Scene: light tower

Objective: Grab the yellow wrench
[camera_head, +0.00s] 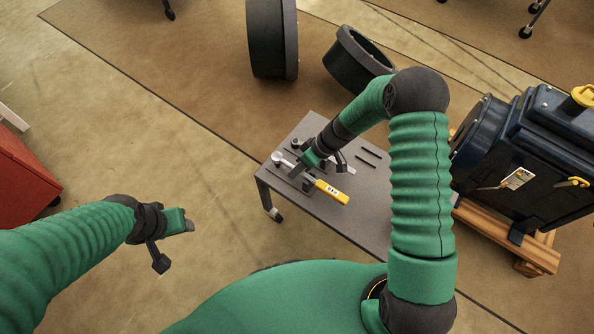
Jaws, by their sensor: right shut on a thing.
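The yellow wrench (330,191) lies along the top of the small grey table (360,205), its yellow handle toward the lower right and its metal part toward the upper left. My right gripper (301,171) comes down over it from above and is shut on its metal part, just beyond the handle. The fingers hide part of the wrench, and I cannot tell whether it is clear of the tabletop. My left gripper (190,227) is away to the left above the floor. Its fingers are too small to tell open from shut.
Other metal tools (297,144) lie on the table close to my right gripper. A dark blue machine (535,150) on a wooden pallet (505,235) stands to the right. Dark rings (272,40) stand behind, and a red cabinet (22,175) is far left. The floor between is clear.

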